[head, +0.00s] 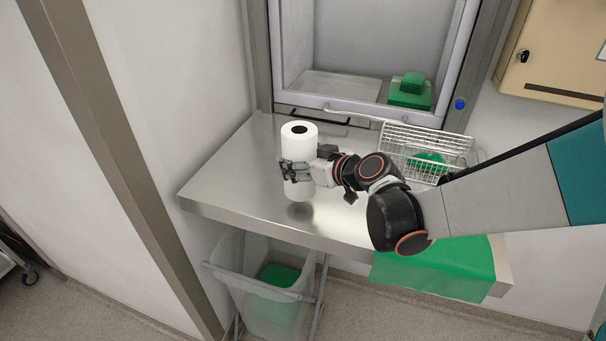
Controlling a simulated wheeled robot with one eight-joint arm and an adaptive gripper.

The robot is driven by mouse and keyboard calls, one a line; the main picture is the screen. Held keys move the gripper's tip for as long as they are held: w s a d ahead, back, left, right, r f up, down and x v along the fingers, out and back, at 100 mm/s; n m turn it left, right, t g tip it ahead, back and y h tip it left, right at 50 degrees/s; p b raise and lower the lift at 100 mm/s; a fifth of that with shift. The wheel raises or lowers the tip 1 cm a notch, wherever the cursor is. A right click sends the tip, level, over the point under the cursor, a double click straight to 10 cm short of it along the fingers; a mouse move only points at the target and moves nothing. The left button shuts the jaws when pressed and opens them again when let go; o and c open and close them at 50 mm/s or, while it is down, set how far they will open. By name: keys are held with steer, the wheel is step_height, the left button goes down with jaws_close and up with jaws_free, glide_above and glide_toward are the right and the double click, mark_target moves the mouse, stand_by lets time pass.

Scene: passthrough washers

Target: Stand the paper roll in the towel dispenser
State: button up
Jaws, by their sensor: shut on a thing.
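The white paper roll (299,134) is upright over the steel counter, with its dark core hole facing up. My gripper (298,170) is shut on the roll around its middle, coming from the right. The fingers hide part of the roll's side. I cannot make out a towel dispenser for certain. A beige wall box (556,48) with a dark slot and a lock is at the upper right.
The steel counter (228,175) is clear on the left. A wire basket (425,140) with a green thing stands at the right. Behind is an open pass-through (340,84) holding folded green cloths (409,92). A clear bin (262,300) stands below.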

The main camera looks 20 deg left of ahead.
steer(key=shift+f+b, duration=1.3)
steer(key=shift+f, duration=0.6)
steer(key=shift+f, duration=0.15)
steer(key=o, duration=1.3)
